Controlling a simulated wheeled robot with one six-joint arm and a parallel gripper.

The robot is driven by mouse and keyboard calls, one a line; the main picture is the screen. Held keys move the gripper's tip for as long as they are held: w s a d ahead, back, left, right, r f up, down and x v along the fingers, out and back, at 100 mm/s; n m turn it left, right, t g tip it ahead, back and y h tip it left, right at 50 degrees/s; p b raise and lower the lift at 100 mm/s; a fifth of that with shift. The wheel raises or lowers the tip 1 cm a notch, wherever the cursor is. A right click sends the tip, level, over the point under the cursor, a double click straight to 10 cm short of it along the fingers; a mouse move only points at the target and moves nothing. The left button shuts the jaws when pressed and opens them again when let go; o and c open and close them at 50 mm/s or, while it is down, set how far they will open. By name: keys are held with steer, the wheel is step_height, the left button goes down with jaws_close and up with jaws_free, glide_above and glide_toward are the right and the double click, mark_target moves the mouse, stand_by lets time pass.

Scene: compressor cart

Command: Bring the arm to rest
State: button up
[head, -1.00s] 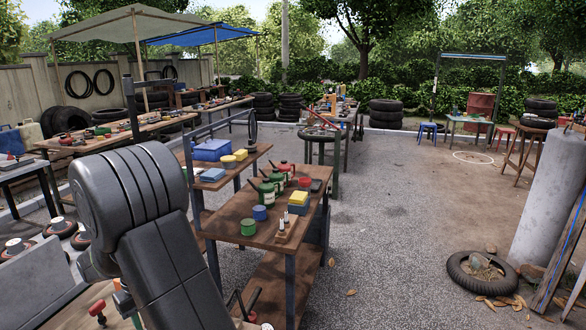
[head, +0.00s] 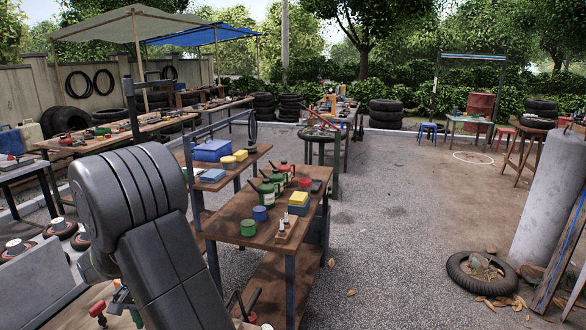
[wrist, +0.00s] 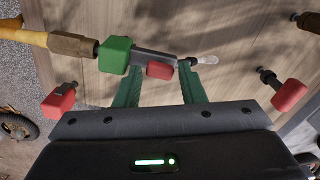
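My gripper (wrist: 163,80) has two green fingers set apart, with a clear gap between them. In the wrist view a coupling lies across the fingertips: a yellow hose (wrist: 28,35) with a brown end, a green block (wrist: 115,55), a grey barrel (wrist: 150,58) and a red block (wrist: 160,71). The fingers do not close on it; whether they touch it cannot be told. In the head view the gripper is small at the lower left (head: 122,298), partly hidden by my arm.
Red-handled fittings stand on the wooden surface left (wrist: 58,100) and right (wrist: 289,95) of the gripper. In the head view a brown workbench (head: 265,233) with bottles and tins stands just right of my arm. Open ground (head: 390,220) lies farther right.

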steer(key=m, duration=0.3)
steer(key=shift+m, duration=0.3)
stand_by(0.4)
